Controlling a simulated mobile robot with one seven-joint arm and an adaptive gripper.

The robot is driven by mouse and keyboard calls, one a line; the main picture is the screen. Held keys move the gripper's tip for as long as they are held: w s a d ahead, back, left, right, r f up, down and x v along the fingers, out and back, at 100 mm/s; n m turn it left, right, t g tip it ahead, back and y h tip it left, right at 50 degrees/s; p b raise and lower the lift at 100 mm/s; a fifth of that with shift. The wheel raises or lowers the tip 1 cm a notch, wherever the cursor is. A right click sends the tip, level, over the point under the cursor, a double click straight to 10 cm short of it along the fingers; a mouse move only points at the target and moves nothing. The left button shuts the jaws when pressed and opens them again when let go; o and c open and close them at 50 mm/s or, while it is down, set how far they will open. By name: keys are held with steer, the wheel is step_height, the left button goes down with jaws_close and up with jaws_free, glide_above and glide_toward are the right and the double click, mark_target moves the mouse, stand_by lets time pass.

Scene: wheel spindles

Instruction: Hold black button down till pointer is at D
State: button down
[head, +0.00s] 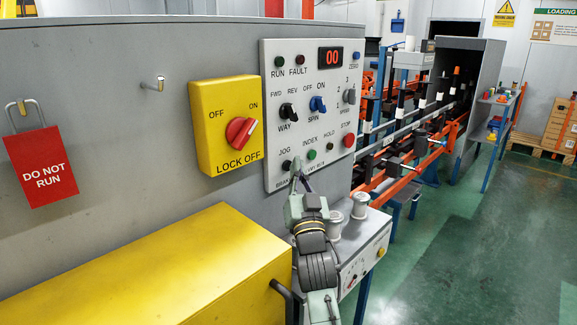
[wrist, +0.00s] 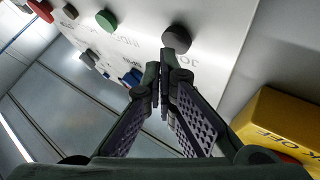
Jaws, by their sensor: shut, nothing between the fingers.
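The control panel (head: 308,100) is light grey. A black button (head: 286,165) sits under the JOG label at its lower left, and it shows large in the wrist view (wrist: 176,38). My gripper (head: 297,168) is shut and empty, with its fingertips (wrist: 166,62) right at the lower edge of this button. I cannot tell whether they touch it or whether it is pressed in. A small dial with a reddish mark (head: 352,281) is on the grey box below; its letters are too small to read, and I cannot tell whether this is the pointer.
A green INDEX button (head: 311,154), a dark HOLD button (head: 329,146) and a red STOP button (head: 348,141) lie to the right. A yellow lock-off switch (head: 228,125) is at the left. A yellow cover (head: 190,270) fills the lower left.

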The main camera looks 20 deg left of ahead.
steer(key=shift+w+a, duration=0.15)
steer(key=shift+a, duration=0.4)
stand_by(2.3)
stand_by(3.4)
steer(key=shift+s+d+b, duration=0.3)
steer(key=shift+d, duration=0.55)
steer(key=shift+s+d+b, duration=0.3)
steer(key=shift+d+b, duration=0.2)
steer(key=shift+d, duration=0.3)
steer(key=shift+s+d+b, duration=0.25)
steer(key=shift+d+b, duration=0.2)
steer(key=shift+d, duration=0.3)
steer(key=shift+s+d+b, duration=0.3)
steer(key=shift+d+b, duration=0.2)
steer(key=shift+d, duration=0.3)
